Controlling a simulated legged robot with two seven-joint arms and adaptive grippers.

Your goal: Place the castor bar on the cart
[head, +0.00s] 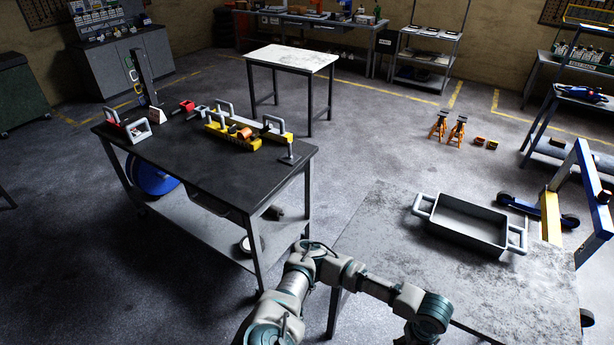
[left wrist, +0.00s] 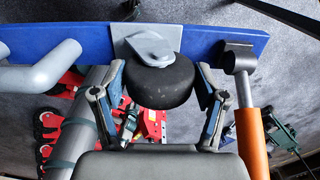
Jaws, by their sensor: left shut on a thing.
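In the left wrist view a blue castor bar (left wrist: 70,42) spans the picture. A grey bracket (left wrist: 148,44) and black castor wheel (left wrist: 160,86) are fixed to it. My left gripper (left wrist: 163,98) is shut on the castor bar at this castor, with one finger on each side of the wheel. In the head view my left arm reaches from the bottom middle to the right, but its gripper is out of frame. A blue bar with dark wheels (head: 540,211) lies low at the right. I cannot tell which structure is the cart. My right gripper is not in view.
A grey tray (head: 468,226) stands on the worn table (head: 385,240). A blue and yellow frame (head: 577,190) rises at the right edge. The black-topped bench (head: 190,155) carries several tools. Orange jack stands (head: 448,130) stand on the floor. Floor between bench and tables is clear.

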